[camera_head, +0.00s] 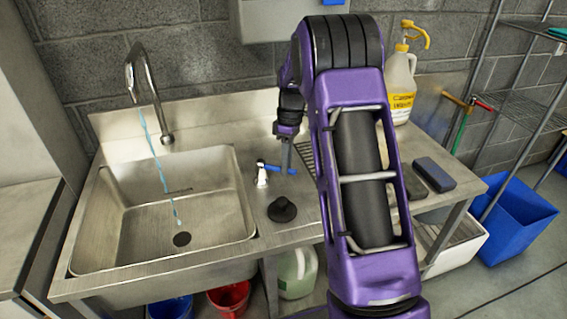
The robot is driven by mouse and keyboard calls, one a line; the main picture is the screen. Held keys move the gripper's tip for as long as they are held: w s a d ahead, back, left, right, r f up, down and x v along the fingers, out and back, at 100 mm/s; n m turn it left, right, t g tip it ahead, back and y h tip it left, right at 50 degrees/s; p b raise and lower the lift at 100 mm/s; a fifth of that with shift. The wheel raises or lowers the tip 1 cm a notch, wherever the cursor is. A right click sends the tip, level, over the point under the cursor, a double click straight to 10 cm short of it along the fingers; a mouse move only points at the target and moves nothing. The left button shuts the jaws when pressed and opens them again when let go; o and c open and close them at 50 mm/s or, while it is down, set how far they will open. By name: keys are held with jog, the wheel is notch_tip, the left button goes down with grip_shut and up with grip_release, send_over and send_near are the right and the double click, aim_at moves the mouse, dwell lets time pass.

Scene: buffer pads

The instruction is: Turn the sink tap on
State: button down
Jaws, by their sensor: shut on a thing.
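The sink tap (150,88) is a tall curved metal spout at the back of the steel sink (130,235). A thin stream of water (160,165) runs from its mouth into the basin. A small valve with a white body (262,178) and a blue lever (273,169) stands on the counter right of the basin. The lever points to the right. My gripper (286,169) points down at the lever and is shut on it; the fingertips are small and partly hard to make out. My purple arm covers part of the counter.
A black plunger-like piece (282,210) stands in front of the valve. A soap jug (401,85) stands at the back right, and a dark blue block (434,173) lies on the right counter. A blue bin (515,218) and wire shelving (525,70) are farther right.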

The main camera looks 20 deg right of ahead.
jog(key=shift+w+d+n+p, duration=0.35)
jog(key=shift+w+n, duration=0.25)
jog(key=shift+n, duration=0.4)
jog(key=c, duration=0.8)
grip_release()
jog(key=shift+r, duration=0.1)
jog(key=w+r, duration=0.1)
jog(key=r, duration=0.4)
jog(key=w+d+r+p, duration=0.1)
jog(key=r, duration=0.5)
jog(key=w+r+p, duration=0.1)
jog(key=r, duration=0.5)
jog(key=shift+d, duration=0.2)
